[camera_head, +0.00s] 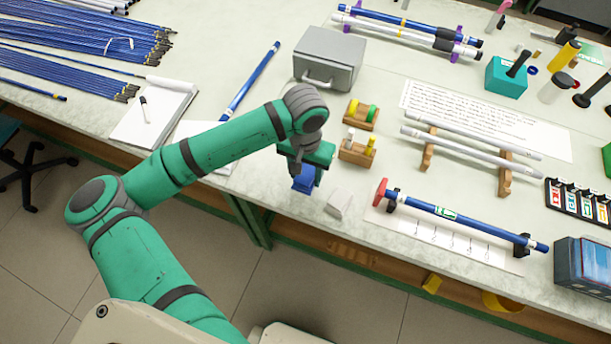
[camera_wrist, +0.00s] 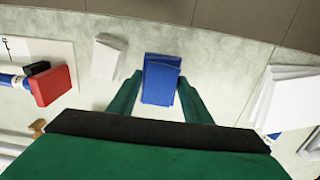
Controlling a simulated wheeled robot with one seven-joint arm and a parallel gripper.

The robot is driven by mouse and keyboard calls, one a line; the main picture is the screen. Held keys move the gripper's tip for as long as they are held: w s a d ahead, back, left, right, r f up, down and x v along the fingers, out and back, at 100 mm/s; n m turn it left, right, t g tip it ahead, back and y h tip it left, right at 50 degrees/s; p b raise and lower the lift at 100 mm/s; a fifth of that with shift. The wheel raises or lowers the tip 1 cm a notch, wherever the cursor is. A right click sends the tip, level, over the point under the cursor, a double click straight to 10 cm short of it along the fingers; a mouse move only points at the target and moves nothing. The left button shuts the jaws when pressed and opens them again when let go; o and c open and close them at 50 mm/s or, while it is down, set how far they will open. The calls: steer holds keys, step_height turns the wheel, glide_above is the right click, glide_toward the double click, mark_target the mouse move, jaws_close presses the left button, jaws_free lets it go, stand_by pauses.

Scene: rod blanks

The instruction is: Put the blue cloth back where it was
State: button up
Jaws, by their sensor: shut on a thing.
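The blue cloth (camera_head: 304,184) is a small folded pad near the table's front edge, below my gripper (camera_head: 307,172). In the wrist view, the blue cloth (camera_wrist: 161,82) sits between the two green fingers of my gripper (camera_wrist: 160,92), which are shut on it. It looks like two stacked layers, slightly askew. The gripper points down at the tabletop. I cannot tell whether the cloth touches the table or hangs just above it.
A white block (camera_head: 339,204) stands just right of the cloth. A blue rod with a red end (camera_head: 450,215) lies on supports further right. Small wooden holders (camera_head: 357,152) and a grey metal box (camera_head: 328,60) are behind. Papers lie to the left. The table's front edge is close.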

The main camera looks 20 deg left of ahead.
mark_target(305, 177)
steer(key=shift+w+a+f, duration=0.2)
steer(key=shift+w+f, duration=0.4)
steer(key=shift+f, duration=0.15)
steer(key=shift+w+a+f, duration=0.1)
steer(key=shift+w+f, duration=0.05)
steer(key=shift+f, duration=0.75)
steer(key=shift+w+a+f, duration=0.1)
steer(key=shift+f, duration=0.8)
steer(key=shift+d+f, duration=0.1)
steer(key=shift+f, duration=0.05)
steer(key=o, duration=1)
step_height(305, 177, up, 12)
steer(key=shift+r, duration=0.2)
